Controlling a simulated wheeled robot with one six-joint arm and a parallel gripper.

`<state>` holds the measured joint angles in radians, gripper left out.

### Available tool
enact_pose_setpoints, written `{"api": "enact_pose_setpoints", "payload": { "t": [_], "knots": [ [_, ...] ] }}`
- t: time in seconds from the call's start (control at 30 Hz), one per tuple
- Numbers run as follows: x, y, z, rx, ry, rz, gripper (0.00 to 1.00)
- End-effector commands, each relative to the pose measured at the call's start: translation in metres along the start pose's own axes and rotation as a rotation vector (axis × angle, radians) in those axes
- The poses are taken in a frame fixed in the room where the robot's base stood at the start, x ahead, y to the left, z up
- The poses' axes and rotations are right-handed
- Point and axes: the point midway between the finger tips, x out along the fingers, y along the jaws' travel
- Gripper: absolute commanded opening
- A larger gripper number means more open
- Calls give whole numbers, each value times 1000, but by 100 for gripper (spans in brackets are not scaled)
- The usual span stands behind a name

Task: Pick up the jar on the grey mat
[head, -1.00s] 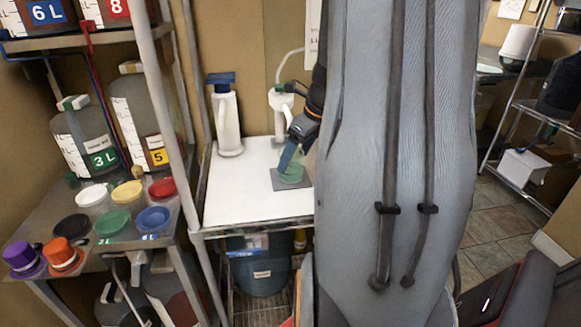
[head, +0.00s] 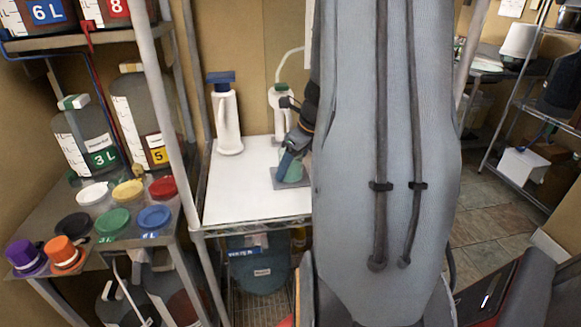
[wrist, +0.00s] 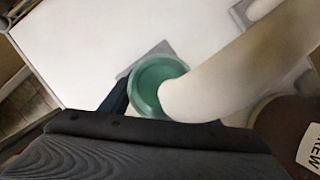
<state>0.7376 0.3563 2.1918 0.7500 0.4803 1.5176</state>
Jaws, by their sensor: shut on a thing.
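The jar (head: 296,168) is green and stands upright at the grey mat (head: 290,184) on the white table. In the wrist view the jar's round green rim (wrist: 150,78) shows from above, with the mat's grey corner (wrist: 128,70) beside it. A white tube-like part covers the jar's right side there. My gripper (head: 286,162) is at the jar's left side and is shut on it. One dark finger (wrist: 118,98) shows beside the jar in the wrist view. I cannot tell whether the jar is clear of the mat.
White pump dispensers (head: 226,120) stand at the back of the table (head: 240,195). A steel shelf on the left holds labelled jugs (head: 88,140) and coloured-lid tubs (head: 112,222). The table's left half is clear. My arm hides its right side.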

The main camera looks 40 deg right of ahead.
Motion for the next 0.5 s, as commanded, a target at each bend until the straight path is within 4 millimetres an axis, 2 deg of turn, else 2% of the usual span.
{"api": "enact_pose_setpoints", "payload": {
  "t": [0.27, 0.5],
  "knots": [
    [-4, 0, 2, -1, -2, -1, 20],
    [-28, -2, 13, -2, -5, -5, 20]
  ]
}}
